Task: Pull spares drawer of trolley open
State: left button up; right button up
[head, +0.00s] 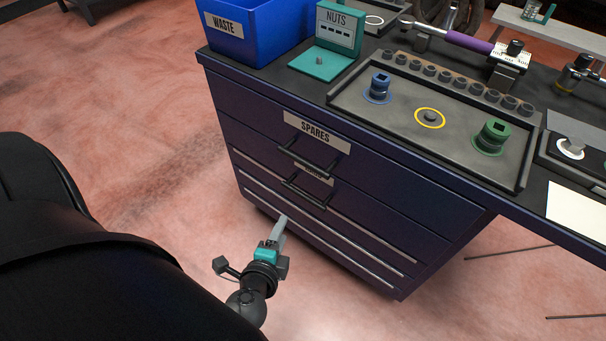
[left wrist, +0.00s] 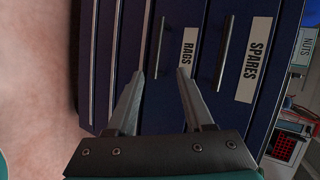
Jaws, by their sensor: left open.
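The dark blue trolley (head: 400,200) has a top drawer labelled SPARES (head: 316,132), with a dark bar handle (head: 300,160). The drawer looks shut. In the left wrist view the spares handle (left wrist: 224,52) lies right of the fingers, beside its white label (left wrist: 254,60). A second drawer labelled RAGS (left wrist: 188,47) sits below it, with its own bar handle (left wrist: 157,48). My left gripper (head: 282,222) is open and empty, low in front of the trolley. In the wrist view its fingertips (left wrist: 160,74) point towards the rags handle, apart from the spares handle.
A blue WASTE bin (head: 255,30), a teal NUTS holder (head: 338,30) and a grey tray (head: 350,98) with coloured sockets stand on the trolley top. Thin lower drawers (head: 330,240) are below. The floor (head: 130,110) left of the trolley is clear.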

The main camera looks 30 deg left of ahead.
aim_at(302, 164)
pick_arm(q)
notch_tip(302, 164, up, 8)
jog(key=w+m+t+b, duration=0.1)
jog(key=w+t+b, duration=0.1)
jog(key=t+b, duration=0.1)
jog(key=shift+y, duration=0.5)
jog(key=x, duration=1.5)
jog(key=shift+d+r, duration=0.2)
jog(key=shift+w+a, duration=0.1)
jog(key=shift+w, duration=0.2)
pick_arm(e)
jog(key=w, duration=0.2)
jog(key=w+a+f, duration=0.1)
jog(key=shift+w, duration=0.1)
pick_arm(q)
jog(key=c, duration=0.8)
grip_shut()
pick_arm(e)
jog(key=shift+w, duration=0.15)
jog(key=shift+f, duration=0.1)
